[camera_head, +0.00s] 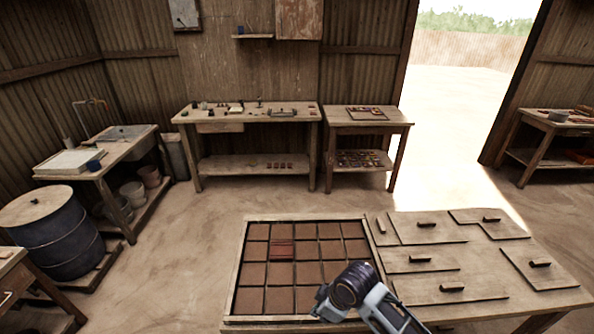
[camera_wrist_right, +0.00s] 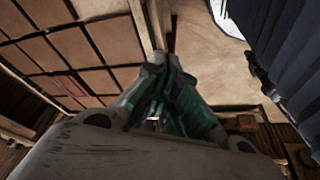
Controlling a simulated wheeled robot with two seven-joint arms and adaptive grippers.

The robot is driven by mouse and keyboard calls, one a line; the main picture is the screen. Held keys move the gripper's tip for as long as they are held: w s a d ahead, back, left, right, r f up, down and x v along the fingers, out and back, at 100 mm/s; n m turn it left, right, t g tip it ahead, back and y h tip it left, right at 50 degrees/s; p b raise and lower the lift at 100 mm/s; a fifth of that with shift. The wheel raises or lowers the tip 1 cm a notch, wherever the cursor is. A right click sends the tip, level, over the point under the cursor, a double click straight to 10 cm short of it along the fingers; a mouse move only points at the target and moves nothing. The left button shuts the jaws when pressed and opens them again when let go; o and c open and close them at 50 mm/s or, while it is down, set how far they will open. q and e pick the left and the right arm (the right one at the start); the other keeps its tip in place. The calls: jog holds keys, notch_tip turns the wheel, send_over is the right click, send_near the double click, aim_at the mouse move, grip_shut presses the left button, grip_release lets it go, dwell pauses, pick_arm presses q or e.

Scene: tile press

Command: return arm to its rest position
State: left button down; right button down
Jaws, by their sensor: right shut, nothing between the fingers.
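My right gripper (camera_head: 322,303) is above the near right part of a wooden tray of brown tiles (camera_head: 236,270). In the right wrist view its green-lined fingers (camera_wrist_right: 158,112) are together, with nothing visible between them. The gripper and forearm hide some tiles at the tray's near right corner. One tile in the second row is redder (camera_head: 283,250) than the others and appears in the right wrist view at the left. My left gripper does not show in the head view.
Right of the tray, a wooden table top (camera_head: 388,275) carries several flat boards with handles (camera_head: 436,261). Workbenches (camera_head: 250,116) stand along the back wall. A dark barrel (camera_head: 50,235) stands at the left. Open floor (camera_head: 190,230) lies between the tray and the benches.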

jog(key=s+d+r+m+t+h, duration=0.1)
jog(key=s+d+m, duration=0.4)
jog(key=d, duration=0.3)
jog(key=s+d+r+m+t+h, duration=0.1)
jog(key=s+d+m+h, duration=0.1)
jog(key=s+d+m, duration=0.5)
notch_tip(320, 180, down, 34)
jog(key=n+g+b, duration=0.1)
jog(key=g+b, duration=0.1)
jog(key=s+d+f+b, duration=0.1)
jog(key=s+d+f, duration=0.1)
jog(key=s+f, duration=0.9)
jog(key=s+d+f+g+b, duration=0.1)
jog(key=s+d+f, duration=0.1)
jog(key=s+f, duration=0.9)
jog(key=shift+s+d+f+n, duration=0.3)
jog(key=shift+s, duration=0.5)
